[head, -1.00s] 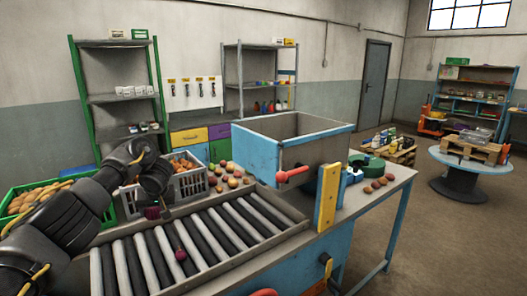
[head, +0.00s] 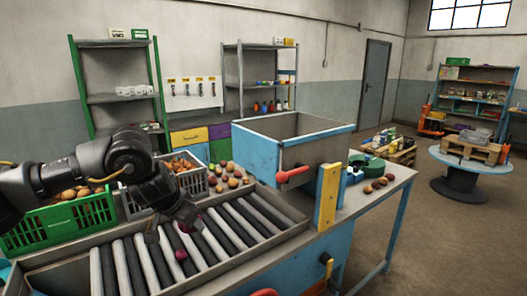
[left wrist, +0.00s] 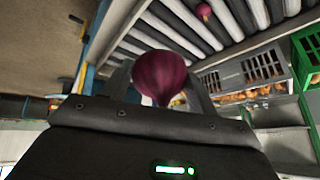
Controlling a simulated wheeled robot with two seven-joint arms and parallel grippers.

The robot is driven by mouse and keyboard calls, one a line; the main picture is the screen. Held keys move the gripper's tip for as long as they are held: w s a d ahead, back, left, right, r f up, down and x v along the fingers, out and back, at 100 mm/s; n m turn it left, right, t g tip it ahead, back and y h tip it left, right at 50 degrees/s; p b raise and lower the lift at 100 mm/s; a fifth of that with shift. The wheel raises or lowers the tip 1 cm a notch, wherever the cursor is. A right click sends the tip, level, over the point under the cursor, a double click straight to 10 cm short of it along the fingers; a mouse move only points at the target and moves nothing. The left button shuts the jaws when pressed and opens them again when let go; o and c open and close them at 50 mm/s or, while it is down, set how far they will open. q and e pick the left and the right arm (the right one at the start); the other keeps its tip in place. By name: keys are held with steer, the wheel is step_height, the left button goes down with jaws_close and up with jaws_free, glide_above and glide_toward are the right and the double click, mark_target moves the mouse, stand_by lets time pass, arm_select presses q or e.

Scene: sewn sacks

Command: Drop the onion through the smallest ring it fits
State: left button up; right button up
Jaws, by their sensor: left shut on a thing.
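My left gripper (head: 180,226) is shut on a dark red onion (left wrist: 160,76) and holds it above the roller bed. In the left wrist view the onion sits between the two fingers, its pointed end toward the palm. In the head view the gripper mostly hides it. A second, small dark red onion (head: 181,254) lies on the rollers, and it also shows in the left wrist view (left wrist: 204,10). I cannot make out any sizing rings in these views. My right gripper is not in view.
Loose potatoes and onions (head: 232,182) lie behind the rollers. A grey crate (head: 195,183) and a green crate (head: 60,222) stand at the left. A yellow post (head: 326,196) rises at the bench edge.

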arm_select(q)
steer(key=s+a+f+m+h, duration=0.1)
steer(key=s+f+m, duration=0.1)
steer(key=s+f, duration=0.3)
steer(key=s+a+f+m+g+h, duration=0.1)
steer(key=s+f+m, duration=0.2)
steer(key=s, duration=1.1)
step_height(320, 180, down, 3)
steer(key=shift+a+r+h, duration=0.1)
steer(key=shift+a+h, duration=0.15)
steer(key=shift+h, duration=0.15)
steer(key=shift+f+b, duration=0.7)
steer(key=shift+w+d+f+b, duration=0.15)
steer(key=shift+w+f+b, duration=0.05)
steer(key=shift+f+b, duration=0.15)
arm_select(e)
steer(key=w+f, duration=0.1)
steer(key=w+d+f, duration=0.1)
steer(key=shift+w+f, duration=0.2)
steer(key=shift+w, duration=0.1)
